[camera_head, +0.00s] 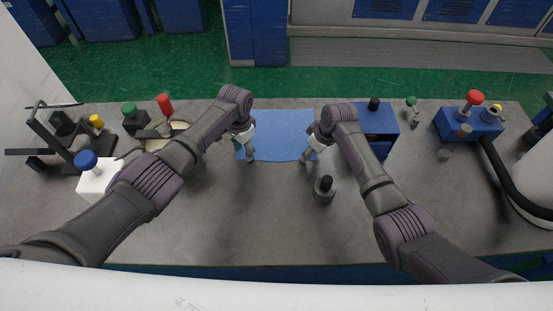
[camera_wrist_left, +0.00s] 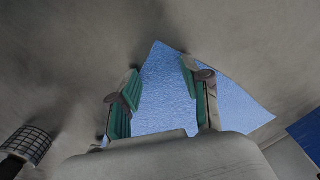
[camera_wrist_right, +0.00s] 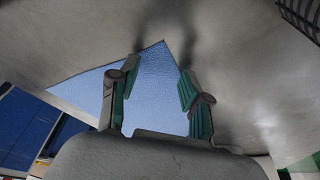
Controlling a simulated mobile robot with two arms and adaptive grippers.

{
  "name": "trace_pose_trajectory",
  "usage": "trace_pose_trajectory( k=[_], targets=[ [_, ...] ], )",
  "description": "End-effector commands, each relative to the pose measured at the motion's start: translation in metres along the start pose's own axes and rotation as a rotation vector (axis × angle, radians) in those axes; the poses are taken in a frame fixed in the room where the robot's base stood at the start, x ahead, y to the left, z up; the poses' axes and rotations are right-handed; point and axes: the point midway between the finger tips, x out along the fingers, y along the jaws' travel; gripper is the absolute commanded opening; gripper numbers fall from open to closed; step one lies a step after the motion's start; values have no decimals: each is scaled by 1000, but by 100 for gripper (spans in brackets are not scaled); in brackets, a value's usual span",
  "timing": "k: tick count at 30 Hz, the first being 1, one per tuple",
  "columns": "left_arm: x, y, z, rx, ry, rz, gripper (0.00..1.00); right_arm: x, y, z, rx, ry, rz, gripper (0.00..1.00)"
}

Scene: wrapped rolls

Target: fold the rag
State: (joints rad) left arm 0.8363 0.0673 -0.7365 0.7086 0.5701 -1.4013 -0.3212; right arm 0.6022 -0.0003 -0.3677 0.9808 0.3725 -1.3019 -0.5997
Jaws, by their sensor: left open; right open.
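The rag is a flat blue cloth (camera_head: 277,137) lying spread on the grey workbench, in the middle of the head view. My left gripper (camera_head: 250,158) is over its left near corner. In the left wrist view the rag (camera_wrist_left: 166,95) shows between the two green-padded fingers (camera_wrist_left: 158,88), which stand apart. My right gripper (camera_head: 306,158) is over the right near corner. In the right wrist view a corner of the rag (camera_wrist_right: 150,90) shows between the open fingers (camera_wrist_right: 158,85). Both grippers are empty. I cannot tell whether the fingertips touch the cloth.
A blue box (camera_head: 376,118) stands right of the rag, close to my right arm. A dark round knob piece (camera_head: 325,189) stands nearer the front. A round tray with a red-handled tool (camera_head: 165,105) is at the left. The bench front (camera_head: 250,220) is clear.

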Motion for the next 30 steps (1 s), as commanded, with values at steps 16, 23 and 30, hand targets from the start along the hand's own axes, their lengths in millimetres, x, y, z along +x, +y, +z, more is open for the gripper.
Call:
trace_pose_trajectory(
  k=[16, 23, 30],
  targets=[
    [5, 0, 0, 0, 0, 0, 39, 5, 0, 1, 0, 0, 0, 39],
    [6, 0, 0, -1, -1, 0, 20, 5, 0, 2, 0, -1, -1, 20],
    [7, 0, 1, -1, -2, 1, 0, 7, -1, 3, 1, -3, -2, 0]
  ],
)
